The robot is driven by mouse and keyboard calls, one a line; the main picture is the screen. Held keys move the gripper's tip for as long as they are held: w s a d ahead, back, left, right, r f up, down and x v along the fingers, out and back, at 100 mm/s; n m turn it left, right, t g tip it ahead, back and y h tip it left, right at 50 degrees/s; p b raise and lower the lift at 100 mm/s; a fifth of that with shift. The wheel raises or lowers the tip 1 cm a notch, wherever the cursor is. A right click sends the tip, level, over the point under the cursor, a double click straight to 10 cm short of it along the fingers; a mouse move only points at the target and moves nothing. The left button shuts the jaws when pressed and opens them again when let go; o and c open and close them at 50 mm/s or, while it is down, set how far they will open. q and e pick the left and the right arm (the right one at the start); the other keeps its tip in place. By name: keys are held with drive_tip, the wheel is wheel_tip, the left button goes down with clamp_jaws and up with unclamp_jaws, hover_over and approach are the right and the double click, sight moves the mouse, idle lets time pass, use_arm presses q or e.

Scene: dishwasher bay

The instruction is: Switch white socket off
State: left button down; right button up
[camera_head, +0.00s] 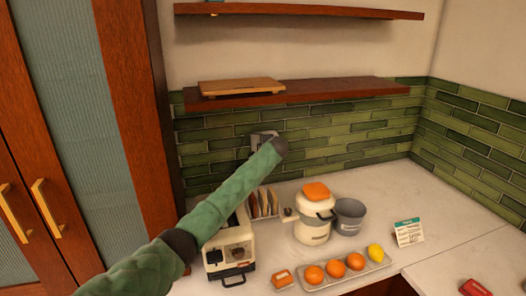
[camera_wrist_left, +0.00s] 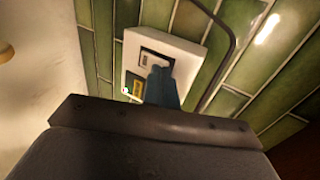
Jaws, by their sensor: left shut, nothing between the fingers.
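The white socket (camera_wrist_left: 182,48) is on the green tiled wall in the left wrist view, tilted in the picture. It has a dark-framed rocker area and a small yellow label at its lower left. My left gripper (camera_wrist_left: 160,76) is shut and empty, its blue-grey fingertips over the socket's front at the rocker. I cannot tell if they touch it, and they hide part of it. In the head view the socket (camera_head: 257,138) shows partly behind the dark end of my left arm, which hides the fingers. My right gripper is in neither view.
Below my arm on the counter stand a toaster-like appliance (camera_head: 229,250), a white cooker (camera_head: 315,219), a grey pot (camera_head: 349,216) and a tray (camera_head: 345,277) with oranges and a lemon. A shelf (camera_head: 300,91) is above the socket. A dark cable (camera_wrist_left: 232,40) runs beside it.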

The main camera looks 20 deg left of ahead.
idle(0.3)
use_arm(q)
drive_tip(key=shift+w, duration=0.1)
drive_tip(key=shift+r, duration=0.85)
drive_tip(key=shift+w+f, duration=0.1)
idle(0.4)
